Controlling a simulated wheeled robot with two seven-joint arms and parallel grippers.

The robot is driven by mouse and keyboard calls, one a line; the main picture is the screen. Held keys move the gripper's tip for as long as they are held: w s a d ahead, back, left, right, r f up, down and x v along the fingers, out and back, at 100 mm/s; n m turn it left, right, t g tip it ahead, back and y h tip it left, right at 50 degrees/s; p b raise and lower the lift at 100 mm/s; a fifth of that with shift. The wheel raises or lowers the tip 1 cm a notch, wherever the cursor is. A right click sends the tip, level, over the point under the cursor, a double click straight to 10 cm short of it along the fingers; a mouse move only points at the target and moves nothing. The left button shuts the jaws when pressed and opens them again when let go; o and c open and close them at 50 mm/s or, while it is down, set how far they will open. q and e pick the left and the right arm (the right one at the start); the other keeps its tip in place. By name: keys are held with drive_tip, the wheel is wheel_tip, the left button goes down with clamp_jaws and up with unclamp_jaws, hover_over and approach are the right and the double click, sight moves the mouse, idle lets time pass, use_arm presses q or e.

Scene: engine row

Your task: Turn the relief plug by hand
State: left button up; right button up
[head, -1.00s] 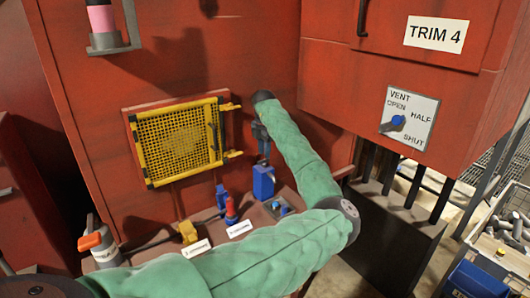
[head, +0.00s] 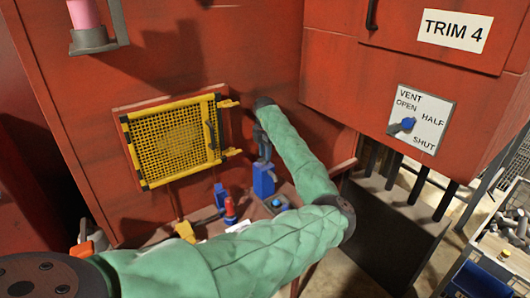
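My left arm comes in from the left in a green sleeve and bends back up to the red wall. Its gripper (head: 263,150) hangs there pointing down, just above or touching a blue block (head: 264,181); I cannot tell which. The fingertips are too small to tell whether they are open or shut. I cannot say for sure which part is the relief plug. A small blue round knob (head: 278,202) sits on a grey base right of the block. A red knob (head: 230,208) stands to its left. My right gripper is not in view.
A yellow mesh guard (head: 172,147) is on the wall left of the gripper. A vent dial with a blue hub (head: 408,124) is on the cabinet at right. A yellow part (head: 185,231) and a blue part (head: 221,194) stand on the shelf. My forearm covers the shelf's front.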

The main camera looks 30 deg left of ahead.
use_arm(q)
drive_tip(key=shift+s+d+f, duration=0.15)
drive_tip(key=shift+s+f, duration=0.05)
drive_tip(key=shift+f, duration=0.1)
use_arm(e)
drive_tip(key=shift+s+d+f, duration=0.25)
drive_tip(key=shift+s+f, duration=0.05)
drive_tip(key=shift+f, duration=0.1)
use_arm(q)
drive_tip(key=shift+w+f, duration=0.1)
clamp_jaws()
